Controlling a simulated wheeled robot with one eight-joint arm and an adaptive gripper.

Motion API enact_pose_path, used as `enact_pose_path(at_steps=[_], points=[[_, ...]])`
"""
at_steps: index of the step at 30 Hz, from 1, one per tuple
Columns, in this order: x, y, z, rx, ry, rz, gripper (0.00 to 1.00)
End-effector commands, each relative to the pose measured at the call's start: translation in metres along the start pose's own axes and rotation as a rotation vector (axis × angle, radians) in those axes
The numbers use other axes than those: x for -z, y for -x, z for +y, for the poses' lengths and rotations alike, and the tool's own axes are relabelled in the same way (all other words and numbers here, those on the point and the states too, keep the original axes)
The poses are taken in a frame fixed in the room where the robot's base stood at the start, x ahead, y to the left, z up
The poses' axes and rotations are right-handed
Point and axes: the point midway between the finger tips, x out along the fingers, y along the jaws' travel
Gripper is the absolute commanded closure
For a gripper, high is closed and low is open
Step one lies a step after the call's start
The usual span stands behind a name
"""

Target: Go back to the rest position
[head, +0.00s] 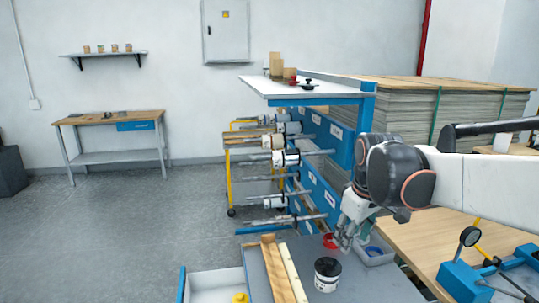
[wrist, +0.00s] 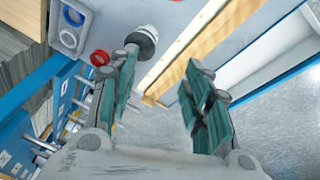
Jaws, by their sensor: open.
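My gripper (head: 345,232) hangs at the end of my arm, above the back right part of a grey worktop (head: 377,287). In the wrist view my gripper (wrist: 158,95) has its two green-padded fingers spread apart with nothing between them. A white jar with a black lid (head: 327,274) stands on the worktop, in front of my gripper and apart from it. It also shows in the wrist view (wrist: 143,40). A red ring (head: 330,241) lies beside the gripper in the head view.
Wooden strips (head: 283,268) lie on the worktop's left side. A grey tray (head: 378,252) holds a blue ring. A blue roll rack (head: 318,135) stands behind, with a stack of sheets (head: 440,105) to its right. Open floor (head: 130,220) lies at left.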

Motion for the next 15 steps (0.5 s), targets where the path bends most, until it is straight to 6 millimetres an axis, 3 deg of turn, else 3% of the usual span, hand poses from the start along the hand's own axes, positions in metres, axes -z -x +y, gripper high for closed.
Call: enact_pose_path(at_steps=[6, 15], points=[[-0.044, 0.022, -0.028, -0.040, -0.135, 0.073, 0.55], [-0.104, 0.033, -0.066, -0.078, -0.323, 0.181, 0.55]])
